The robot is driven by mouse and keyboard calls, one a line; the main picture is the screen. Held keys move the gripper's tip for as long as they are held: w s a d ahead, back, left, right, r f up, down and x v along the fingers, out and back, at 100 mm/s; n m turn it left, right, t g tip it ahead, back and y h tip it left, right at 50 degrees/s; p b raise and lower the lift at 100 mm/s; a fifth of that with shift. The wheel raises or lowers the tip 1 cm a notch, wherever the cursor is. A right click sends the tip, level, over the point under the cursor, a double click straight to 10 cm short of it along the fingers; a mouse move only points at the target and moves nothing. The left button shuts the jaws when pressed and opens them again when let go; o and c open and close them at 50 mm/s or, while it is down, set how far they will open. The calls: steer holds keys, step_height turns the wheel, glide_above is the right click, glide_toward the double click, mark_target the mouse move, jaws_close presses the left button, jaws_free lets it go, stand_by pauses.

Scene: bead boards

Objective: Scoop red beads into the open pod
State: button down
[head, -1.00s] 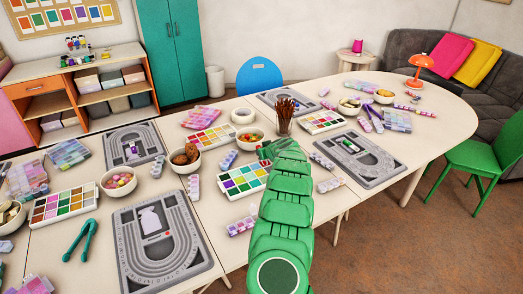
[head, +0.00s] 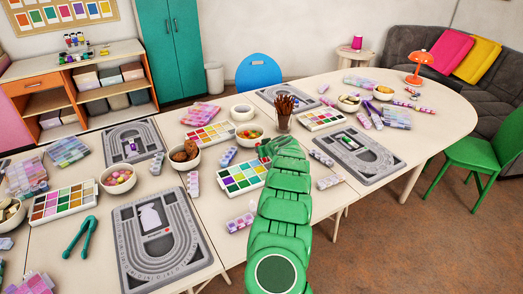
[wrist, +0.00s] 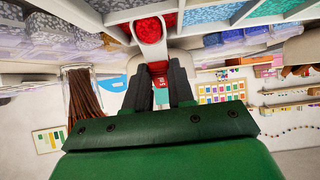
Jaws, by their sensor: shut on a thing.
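My gripper (wrist: 160,82) is shut on the scoop (wrist: 160,31), with its dark fingers around the handle in the wrist view. Red beads show in the scoop's pale bowl. Beside it, red beads (wrist: 192,14) fill a compartment of the bead tray. In the head view, my gripper (head: 265,150) is at the upper right corner of the bead tray (head: 226,188) and is mostly hidden by my green arm. Several pod strips lie around it, one to the left (head: 228,157) and one below (head: 240,223). I cannot tell which pod is open.
A jar of brown sticks (head: 283,122) stands just behind my gripper. Bowls of beads (head: 249,142) and brown pieces (head: 184,164) stand to the left. Grey bead boards (head: 203,258) lie left and right (head: 385,170). The table's front edge runs beneath my arm.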

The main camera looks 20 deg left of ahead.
steer(key=shift+r, duration=0.1)
steer(key=shift+r, duration=2.85)
steer(key=shift+f, duration=0.1)
steer(key=shift+f, duration=2.25)
